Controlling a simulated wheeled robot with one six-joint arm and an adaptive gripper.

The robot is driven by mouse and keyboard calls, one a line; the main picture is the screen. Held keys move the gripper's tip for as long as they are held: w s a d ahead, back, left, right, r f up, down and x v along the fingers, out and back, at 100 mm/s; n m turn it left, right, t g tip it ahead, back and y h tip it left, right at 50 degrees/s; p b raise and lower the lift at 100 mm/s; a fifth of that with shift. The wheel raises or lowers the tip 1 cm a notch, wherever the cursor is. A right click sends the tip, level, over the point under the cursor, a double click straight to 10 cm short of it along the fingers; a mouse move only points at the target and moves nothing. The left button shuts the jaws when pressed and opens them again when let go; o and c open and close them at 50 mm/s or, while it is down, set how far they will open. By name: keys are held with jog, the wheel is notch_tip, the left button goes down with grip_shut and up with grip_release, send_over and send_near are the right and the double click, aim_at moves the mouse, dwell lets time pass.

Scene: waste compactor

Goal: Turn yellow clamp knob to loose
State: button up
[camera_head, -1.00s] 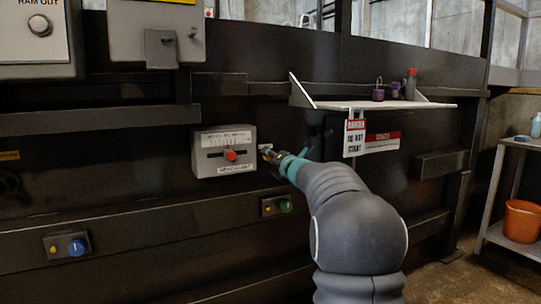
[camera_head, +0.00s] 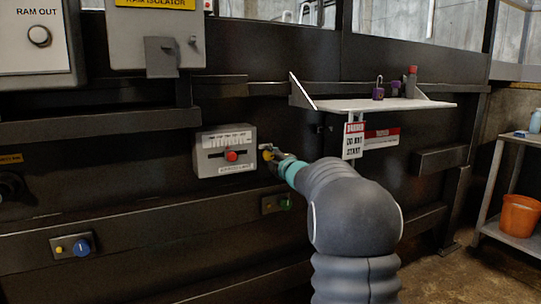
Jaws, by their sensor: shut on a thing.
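The yellow clamp knob (camera_head: 267,155) is small and sits on the dark machine wall, just right of the grey slider box. My gripper (camera_head: 274,157) reaches it from the right and is shut on it. The gripper's fingers hide part of the knob, and any mark for its turned position is too small to read.
The grey box with a red slider knob (camera_head: 231,156) is close left of my gripper. A shelf (camera_head: 380,105) with padlocks and hanging danger tags (camera_head: 353,139) is above right. A green knob (camera_head: 285,203) and a blue knob (camera_head: 81,247) are lower on the wall.

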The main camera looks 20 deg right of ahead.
jog(key=shift+m, duration=0.4)
jog(key=o, duration=1.2)
jog(key=shift+c, duration=0.2)
jog(key=s, duration=1.2)
jog(key=shift+d+f, duration=0.15)
jog(key=shift+d, duration=0.05)
